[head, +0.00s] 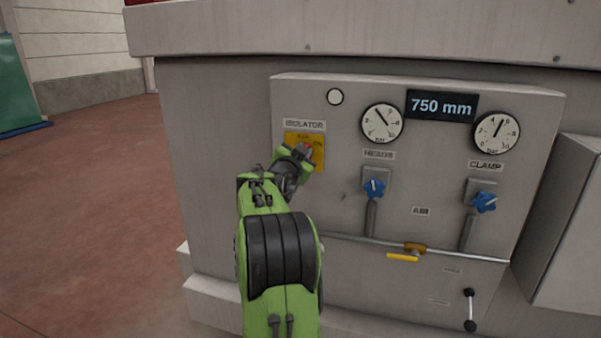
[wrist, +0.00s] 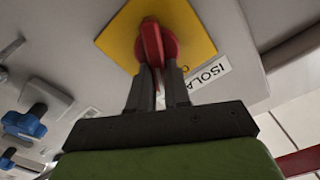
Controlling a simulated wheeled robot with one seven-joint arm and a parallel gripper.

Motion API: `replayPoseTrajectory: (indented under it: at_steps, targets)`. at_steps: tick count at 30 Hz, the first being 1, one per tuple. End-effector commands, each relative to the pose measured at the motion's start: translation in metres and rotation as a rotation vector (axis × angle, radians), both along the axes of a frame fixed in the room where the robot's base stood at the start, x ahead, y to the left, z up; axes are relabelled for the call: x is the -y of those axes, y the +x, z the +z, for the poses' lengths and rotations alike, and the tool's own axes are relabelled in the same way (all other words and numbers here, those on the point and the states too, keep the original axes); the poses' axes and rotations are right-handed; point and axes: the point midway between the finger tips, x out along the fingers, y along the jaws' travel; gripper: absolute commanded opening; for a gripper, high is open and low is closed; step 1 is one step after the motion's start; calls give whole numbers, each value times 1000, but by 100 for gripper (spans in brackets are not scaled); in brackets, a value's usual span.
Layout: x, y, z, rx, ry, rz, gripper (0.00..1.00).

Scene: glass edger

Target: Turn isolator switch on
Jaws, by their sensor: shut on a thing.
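The isolator switch is a red rotary handle (wrist: 152,44) on a yellow plate (wrist: 192,22), under the ISOLATOR label (head: 304,125). In the wrist view my gripper (wrist: 160,72) has its two dark fingers shut on the red handle's near end. In the head view the yellow plate (head: 291,138) and a bit of the red handle (head: 308,149) show beside my green arm, which covers much of the switch. I cannot tell the handle's exact angle against the markings.
Right of the switch are two gauges (head: 382,123), a 750 mm display (head: 441,106), blue HEADS (head: 374,188) and CLAMP (head: 485,202) knobs, and a pipe with a yellow lever (head: 402,257). A lever with black knobs (head: 469,310) sits lower right. Open floor (head: 80,200) lies left.

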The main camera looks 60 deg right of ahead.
Motion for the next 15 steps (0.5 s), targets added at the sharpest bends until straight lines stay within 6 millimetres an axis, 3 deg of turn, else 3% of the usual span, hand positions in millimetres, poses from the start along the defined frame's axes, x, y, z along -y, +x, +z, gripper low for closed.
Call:
replayPoseTrajectory:
  at_steps: [1, 15]
  targets:
    - [0, 0, -7, 45, 1, 1, 0]
    - [1, -5, -8, 406, 65, 2, 0]
